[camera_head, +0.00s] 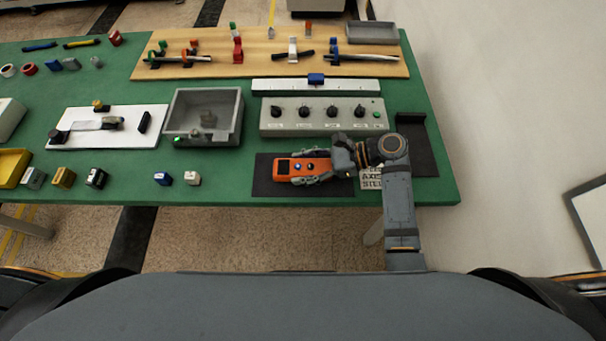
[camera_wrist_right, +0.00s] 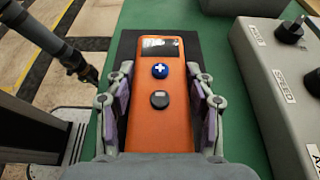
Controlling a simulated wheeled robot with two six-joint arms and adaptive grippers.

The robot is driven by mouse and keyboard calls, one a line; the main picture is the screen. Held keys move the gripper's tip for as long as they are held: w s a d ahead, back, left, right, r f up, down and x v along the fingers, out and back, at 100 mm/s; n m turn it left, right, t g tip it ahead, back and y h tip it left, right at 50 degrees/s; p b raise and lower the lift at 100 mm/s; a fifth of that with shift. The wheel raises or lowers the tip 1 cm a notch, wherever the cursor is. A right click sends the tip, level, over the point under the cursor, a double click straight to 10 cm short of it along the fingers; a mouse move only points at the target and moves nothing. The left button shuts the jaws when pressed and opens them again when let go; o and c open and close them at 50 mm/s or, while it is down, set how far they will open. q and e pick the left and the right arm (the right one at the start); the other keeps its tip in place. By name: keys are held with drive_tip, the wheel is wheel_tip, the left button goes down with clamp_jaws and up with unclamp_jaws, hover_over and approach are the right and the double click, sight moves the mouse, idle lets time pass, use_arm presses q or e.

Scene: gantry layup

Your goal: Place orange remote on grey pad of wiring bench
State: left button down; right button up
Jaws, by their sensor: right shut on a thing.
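The orange remote (camera_head: 300,167) has a dark screen, a blue button and a dark button. It lies level over the dark grey pad (camera_head: 263,180) at the bench's front edge. My right gripper (camera_head: 312,168) is shut on the remote, with one finger on each long side. The right wrist view shows the remote (camera_wrist_right: 160,112) between the purple-padded fingers (camera_wrist_right: 161,105), with the pad's dark edge around its far end. I cannot tell whether the remote touches the pad.
A grey control box (camera_head: 322,128) with several knobs stands just behind the pad. A grey open bin (camera_head: 239,110) is behind and left. A blue block (camera_head: 162,179) and a white block (camera_head: 192,178) sit left of the pad. A dark bracket (camera_head: 420,150) stands at right.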

use_arm(q)
drive_tip(key=shift+f, duration=0.3)
use_arm(e)
drive_tip(key=shift+f, duration=0.15)
drive_tip(key=o, duration=1.4)
drive_tip(key=shift+f, duration=0.1)
use_arm(q)
drive_tip(key=shift+f, duration=0.1)
use_arm(e)
drive_tip(key=v, duration=1.2)
drive_tip(key=shift+p, duration=0.3)
use_arm(q)
drive_tip(key=shift+r, duration=0.2)
use_arm(e)
drive_tip(key=shift+s, duration=0.1)
